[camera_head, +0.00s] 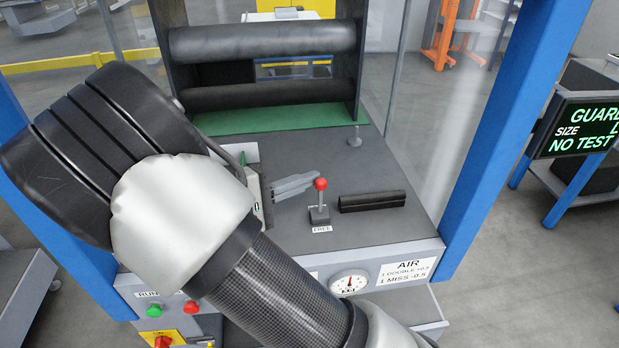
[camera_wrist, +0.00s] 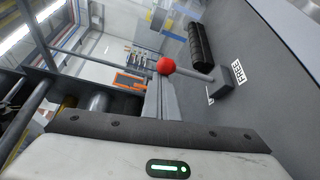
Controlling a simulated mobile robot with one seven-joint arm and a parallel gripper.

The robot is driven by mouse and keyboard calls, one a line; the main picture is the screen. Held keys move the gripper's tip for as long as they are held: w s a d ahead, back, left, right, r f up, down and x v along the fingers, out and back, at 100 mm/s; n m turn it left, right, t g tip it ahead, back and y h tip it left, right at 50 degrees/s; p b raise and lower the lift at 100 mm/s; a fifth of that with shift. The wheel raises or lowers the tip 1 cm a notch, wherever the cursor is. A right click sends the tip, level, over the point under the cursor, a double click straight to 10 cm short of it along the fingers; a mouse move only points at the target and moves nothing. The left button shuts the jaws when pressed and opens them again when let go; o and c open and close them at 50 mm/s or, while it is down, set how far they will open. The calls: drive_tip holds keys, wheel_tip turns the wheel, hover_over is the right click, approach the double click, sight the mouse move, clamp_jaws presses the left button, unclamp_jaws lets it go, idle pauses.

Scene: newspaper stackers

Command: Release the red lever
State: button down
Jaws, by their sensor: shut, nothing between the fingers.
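The red lever has a red ball knob (camera_head: 320,184) on a short grey rod that rises from a small grey base on the machine's deck. It looks roughly upright, and a FREE label (camera_head: 321,229) sits in front of its base. In the wrist view the red knob (camera_wrist: 165,66) and its rod show with the FREE label beside the base. My gripper (camera_head: 315,178) is shut and empty, its grey fingers pointing right with their tips right by the knob. I cannot tell whether they touch it.
A black ribbed roll (camera_head: 372,202) lies on the deck just right of the lever. Dark rollers (camera_head: 262,40) stand behind, over a green strip (camera_head: 280,117). Blue posts (camera_head: 500,120) flank the deck. A pressure gauge (camera_head: 348,284) and RUN buttons (camera_head: 154,310) are on the front.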

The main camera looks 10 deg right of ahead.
sight(318, 187)
drive_tip(key=s+m, duration=0.1)
drive_tip(key=s+h, duration=0.1)
drive_tip(key=s, duration=0.1)
drive_tip(key=shift+s+a+m+t, duration=0.1)
drive_tip(key=shift+s+m+t, duration=0.2)
drive_tip(key=shift+m, duration=0.1)
drive_tip(key=shift+s+f, duration=0.35)
drive_tip(key=shift+s, duration=0.25)
drive_tip(key=shift+s+f, duration=0.1)
drive_tip(key=shift+s, duration=0.05)
drive_tip(key=w+a+r+p, duration=0.1)
drive_tip(key=w+r+p, duration=0.1)
drive_tip(key=w+r, duration=0.15)
drive_tip(key=s+a+f, duration=0.1)
drive_tip(key=a, duration=0.1)
drive_tip(key=s+a+f, duration=0.1)
drive_tip(key=a, duration=0.2)
drive_tip(key=s+a+f, duration=0.1)
drive_tip(key=a, duration=0.2)
drive_tip(key=shift+s+a+f, duration=0.25)
drive_tip(key=shift+s+f, duration=0.1)
